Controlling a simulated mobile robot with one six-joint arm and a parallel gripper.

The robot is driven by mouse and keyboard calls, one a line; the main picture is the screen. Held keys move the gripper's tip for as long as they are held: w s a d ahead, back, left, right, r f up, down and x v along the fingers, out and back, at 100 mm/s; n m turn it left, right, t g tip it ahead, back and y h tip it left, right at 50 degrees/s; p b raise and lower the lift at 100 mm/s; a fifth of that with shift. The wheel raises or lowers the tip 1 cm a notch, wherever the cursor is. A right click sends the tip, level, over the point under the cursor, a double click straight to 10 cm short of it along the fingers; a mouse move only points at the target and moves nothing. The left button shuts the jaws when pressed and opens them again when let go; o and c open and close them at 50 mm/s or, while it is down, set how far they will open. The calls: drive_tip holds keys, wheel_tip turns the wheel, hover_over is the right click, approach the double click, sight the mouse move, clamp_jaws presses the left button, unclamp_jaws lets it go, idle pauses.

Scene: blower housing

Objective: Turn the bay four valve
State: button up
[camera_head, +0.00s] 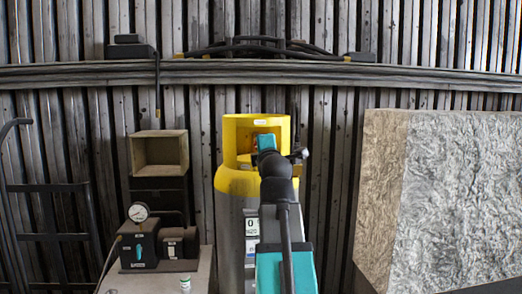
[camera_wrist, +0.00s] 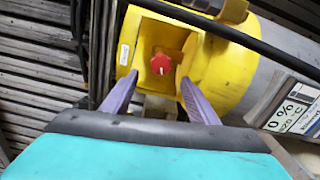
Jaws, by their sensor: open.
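A red valve knob (camera_wrist: 161,63) shows in the wrist view inside the opening of a yellow collar (camera_wrist: 215,70). The knob appears between and beyond the fingertips, apparently untouched. No bay number is readable, so I cannot tell which bay this is.
A bench (camera_head: 205,275) at the left bears a black box with a gauge (camera_head: 139,212) and a small teal handle. An open wooden box (camera_head: 158,153) stands behind. A large rough block (camera_head: 440,200) fills the right. A dark hose (camera_wrist: 235,35) crosses near the collar.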

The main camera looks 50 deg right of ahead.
drive_tip(key=shift+v, duration=1.75)
